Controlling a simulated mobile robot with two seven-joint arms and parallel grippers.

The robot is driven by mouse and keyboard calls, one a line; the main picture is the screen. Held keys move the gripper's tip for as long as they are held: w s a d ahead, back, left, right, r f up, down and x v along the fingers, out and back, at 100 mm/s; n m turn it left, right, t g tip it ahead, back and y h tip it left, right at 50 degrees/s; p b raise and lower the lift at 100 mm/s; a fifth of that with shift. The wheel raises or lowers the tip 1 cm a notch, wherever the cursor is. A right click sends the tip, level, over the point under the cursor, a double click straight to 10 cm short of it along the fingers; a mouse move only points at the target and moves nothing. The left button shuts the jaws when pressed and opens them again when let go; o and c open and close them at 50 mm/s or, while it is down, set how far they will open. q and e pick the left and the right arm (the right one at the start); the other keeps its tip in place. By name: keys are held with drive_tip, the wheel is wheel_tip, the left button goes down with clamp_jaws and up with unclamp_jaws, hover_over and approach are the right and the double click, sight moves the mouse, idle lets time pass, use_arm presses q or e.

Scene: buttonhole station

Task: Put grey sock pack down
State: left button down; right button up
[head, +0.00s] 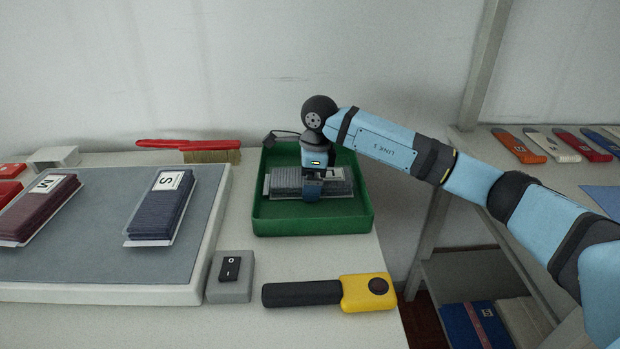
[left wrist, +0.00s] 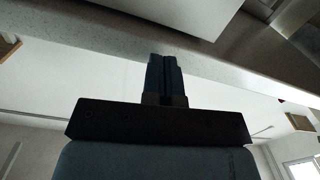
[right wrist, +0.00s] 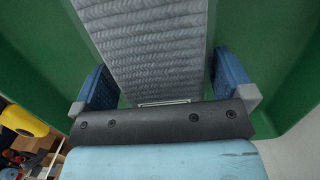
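The grey sock pack (head: 340,187), with a white label, lies flat inside the green tray (head: 312,222). Its ribbed top fills the middle of the right wrist view (right wrist: 150,45). My right gripper (head: 312,190) points down over the pack. In the right wrist view its two blue fingers (right wrist: 165,80) stand wide apart, one on each side of the pack, with what look like narrow gaps. My left gripper (left wrist: 165,75) is shut and empty in the left wrist view, away from the pack. It is out of the head view.
A grey mat (head: 105,225) on the left holds a maroon pack (head: 38,210) and a dark blue pack (head: 160,207). A switch box (head: 230,278) and a yellow-black handheld tool (head: 335,292) lie in front of the tray. A red-handled brush (head: 190,147) lies behind.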

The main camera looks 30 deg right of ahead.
drive_tip(key=shift+r, duration=0.55)
use_arm(q)
wheel_tip(320, 180, down, 5)
drive_tip(key=s+a+g+y+p, duration=0.1)
drive_tip(key=a+g+y+p, duration=0.1)
drive_tip(key=p, duration=0.1)
drive_tip(key=shift+s+a+f+g, duration=0.2)
drive_tip(key=shift+a+g, duration=0.1)
use_arm(e)
wheel_tip(320, 180, up, 11)
drive_tip(key=d, duration=0.1)
drive_tip(key=shift+s+d, duration=0.15)
drive_tip(key=shift+s, duration=0.2)
use_arm(q)
drive_tip(key=shift+s, duration=0.1)
